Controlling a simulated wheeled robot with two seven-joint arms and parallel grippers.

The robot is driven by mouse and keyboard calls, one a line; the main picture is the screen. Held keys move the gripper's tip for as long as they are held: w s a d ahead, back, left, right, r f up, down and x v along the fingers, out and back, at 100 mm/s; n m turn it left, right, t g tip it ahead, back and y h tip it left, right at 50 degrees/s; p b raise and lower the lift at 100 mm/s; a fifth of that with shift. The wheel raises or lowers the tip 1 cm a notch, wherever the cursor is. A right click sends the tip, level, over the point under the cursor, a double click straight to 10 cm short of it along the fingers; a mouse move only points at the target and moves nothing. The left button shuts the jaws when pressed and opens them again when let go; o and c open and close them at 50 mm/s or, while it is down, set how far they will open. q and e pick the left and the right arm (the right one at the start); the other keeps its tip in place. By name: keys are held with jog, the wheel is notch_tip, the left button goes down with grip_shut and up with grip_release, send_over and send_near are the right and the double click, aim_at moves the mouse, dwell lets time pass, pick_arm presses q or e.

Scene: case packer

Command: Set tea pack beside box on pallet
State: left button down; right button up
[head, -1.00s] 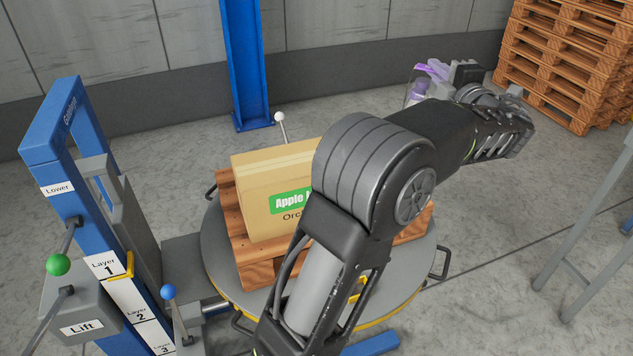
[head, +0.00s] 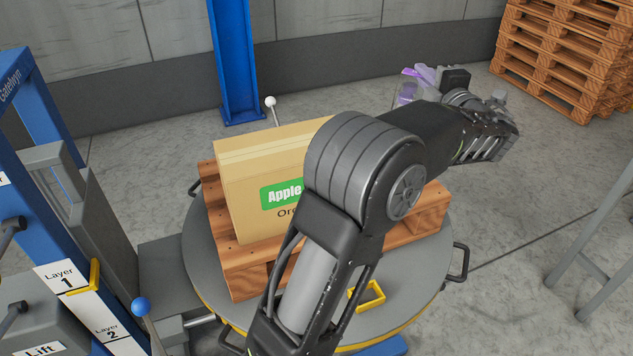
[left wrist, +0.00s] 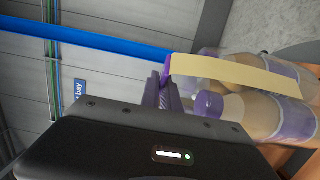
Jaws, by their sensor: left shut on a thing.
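The tea pack, clear bottles with purple caps and labels, shows partly in the head view (head: 407,90), behind my left forearm. In the left wrist view the tea pack (left wrist: 285,85) has a tan strip across its bottles. My left gripper (left wrist: 168,92) is shut on the pack at that strip. In the head view the gripper (head: 440,78) is beyond my arm, mostly hidden, and holds the pack to the right of the box. The tan box (head: 238,178) with a green Apple label stands upright on the wooden pallet (head: 245,258). My arm hides the box's right part. My right gripper is out of view.
The pallet rests on a round grey turntable (head: 205,265) with side handles. A blue lift post (head: 35,100) with layer labels and a blue-knobbed lever (head: 141,307) stand at left. Stacked pallets (head: 560,55) are at the back right, and a grey stand (head: 595,240) is at right.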

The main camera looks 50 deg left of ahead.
aim_at(421, 92)
pick_arm(q)
jog(key=shift+r, duration=0.3)
jog(key=shift+f, duration=2.55)
jog(key=shift+f, duration=2.5)
jog(key=c, duration=1.9)
grip_release()
jog(key=shift+d+f, duration=0.1)
jog(key=shift+f, duration=0.1)
jog(key=shift+c, duration=0.2)
jog(key=o, duration=0.3)
jog(key=shift+o, duration=0.2)
